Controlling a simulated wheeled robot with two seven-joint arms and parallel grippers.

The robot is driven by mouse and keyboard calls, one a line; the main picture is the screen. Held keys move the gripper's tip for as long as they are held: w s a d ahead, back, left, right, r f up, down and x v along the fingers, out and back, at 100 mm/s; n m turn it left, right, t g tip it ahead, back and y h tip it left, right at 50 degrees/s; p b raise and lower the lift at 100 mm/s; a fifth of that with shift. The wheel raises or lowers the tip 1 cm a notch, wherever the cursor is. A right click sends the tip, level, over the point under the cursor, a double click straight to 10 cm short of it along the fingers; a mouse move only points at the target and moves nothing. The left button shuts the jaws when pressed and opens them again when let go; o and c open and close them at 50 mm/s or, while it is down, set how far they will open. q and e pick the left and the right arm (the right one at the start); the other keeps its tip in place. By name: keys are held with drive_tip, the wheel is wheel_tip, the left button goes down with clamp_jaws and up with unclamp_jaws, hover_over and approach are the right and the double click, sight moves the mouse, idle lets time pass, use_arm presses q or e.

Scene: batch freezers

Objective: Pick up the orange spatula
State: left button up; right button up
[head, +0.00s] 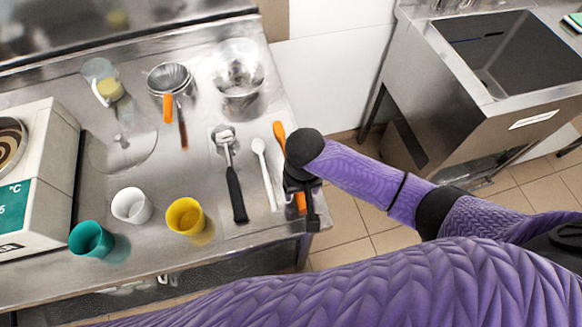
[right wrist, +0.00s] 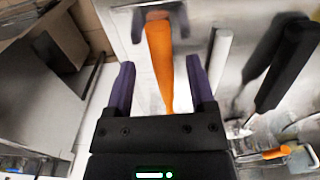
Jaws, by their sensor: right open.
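The orange spatula (head: 279,136) lies near the right edge of the steel counter, partly hidden in the head view by my right gripper (head: 302,192). One orange end shows above my wrist and another orange part below it. In the right wrist view the spatula's orange length (right wrist: 160,62) runs between the two fingers of my right gripper (right wrist: 159,78). The fingers are apart, with a gap on each side of the spatula. Whether they are level with it or above it is hard to tell. My left gripper is not in view.
A white spoon (head: 264,172) lies close left of the spatula, then a black-handled scoop (head: 234,185). Yellow (head: 186,216), white (head: 131,205) and teal (head: 90,239) cups stand farther left. Strainer (head: 169,78) and metal bowl (head: 238,74) stand behind. A sink (head: 520,60) is at right.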

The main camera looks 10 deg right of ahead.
wheel_tip(320, 180, down, 2)
drive_tip(key=shift+r, duration=0.1)
clamp_jaws()
idle(0.4)
